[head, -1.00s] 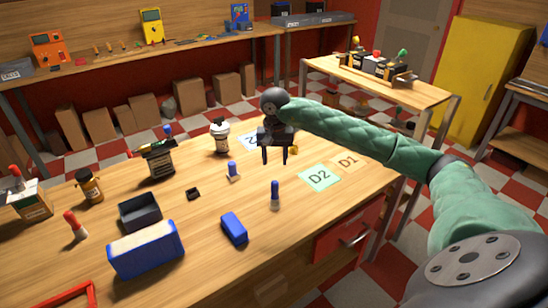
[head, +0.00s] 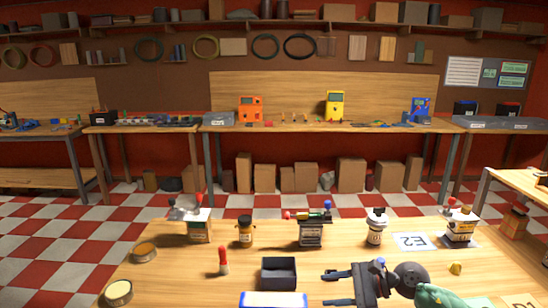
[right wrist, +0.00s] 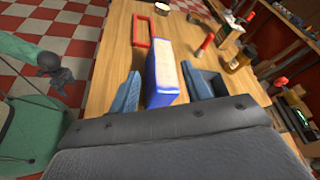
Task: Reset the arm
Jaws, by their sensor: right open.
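My right gripper (head: 325,288) is low in the head view over the front of the wooden table (head: 180,275). Its dark jaws are open and empty, pointing left, with its green sleeve at the lower right. In the right wrist view the jaws (right wrist: 162,72) frame a blue box with a pale top (right wrist: 165,82), which appears beyond the fingertips. The box also shows at the bottom of the head view (head: 273,300). My left gripper (right wrist: 58,75) is at the left of the right wrist view, over the floor; its jaws are too small to judge.
A dark open bin (head: 279,274) stands left of the right gripper. A red marker (head: 223,262), an amber bottle (head: 245,232), a white bottle (head: 375,228) and an E2 card (head: 417,242) are on the table. A red frame (right wrist: 140,30) lies past the blue box.

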